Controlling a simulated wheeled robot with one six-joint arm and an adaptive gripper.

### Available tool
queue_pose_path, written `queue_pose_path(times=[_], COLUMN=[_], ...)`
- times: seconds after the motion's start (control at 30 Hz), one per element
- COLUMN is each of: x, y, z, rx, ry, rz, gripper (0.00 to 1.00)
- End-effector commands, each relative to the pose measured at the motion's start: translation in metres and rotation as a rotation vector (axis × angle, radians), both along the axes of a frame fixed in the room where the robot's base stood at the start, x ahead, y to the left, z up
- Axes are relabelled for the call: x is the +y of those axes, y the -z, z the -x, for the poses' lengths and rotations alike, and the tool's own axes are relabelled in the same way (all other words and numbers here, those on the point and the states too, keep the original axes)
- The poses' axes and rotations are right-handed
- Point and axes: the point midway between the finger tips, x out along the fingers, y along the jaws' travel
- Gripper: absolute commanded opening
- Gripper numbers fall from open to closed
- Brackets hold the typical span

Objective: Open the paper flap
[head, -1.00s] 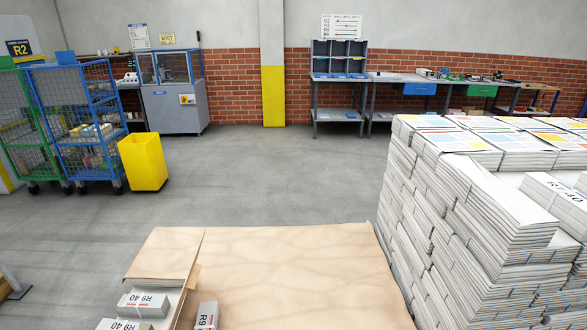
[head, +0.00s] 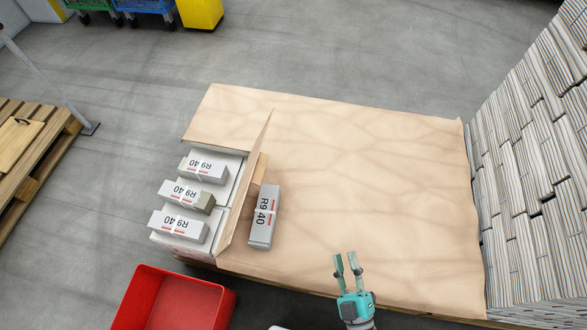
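In the head view, brown paper (head: 350,170) covers most of a low stack. At its left part a paper flap (head: 247,180) stands up steeply, as a narrow upright sheet. Left of the flap, white bundles marked R9 40 (head: 178,223) lie on the uncovered newspapers. Another R9 40 bundle (head: 263,217) lies on the brown paper just right of the flap, close to its foot. My gripper (head: 346,258) is at the bottom centre, right of the flap and apart from it. Its two fingers are spread, with nothing between them.
A red bin (head: 172,300) stands at the bottom left, near the stack's front. A tall newspaper stack (head: 540,170) borders the paper on the right. A wooden pallet (head: 35,150) lies far left.

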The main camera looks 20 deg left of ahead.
Motion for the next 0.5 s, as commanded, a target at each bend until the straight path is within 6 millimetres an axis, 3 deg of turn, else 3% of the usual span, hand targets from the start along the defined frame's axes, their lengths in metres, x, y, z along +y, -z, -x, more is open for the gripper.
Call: queue_pose_path(times=[0.03, 0.2, 0.5], x=[0.013, 0.058, 0.134], y=[0.004, 0.016, 0.025], z=[-0.016, -0.058, -0.12], rx=[-0.047, -0.202, -0.448], ry=[-0.036, -0.163, -0.384], rz=[0.031, 0.145, 0.308], gripper=[0.29, 0.29, 0.29])
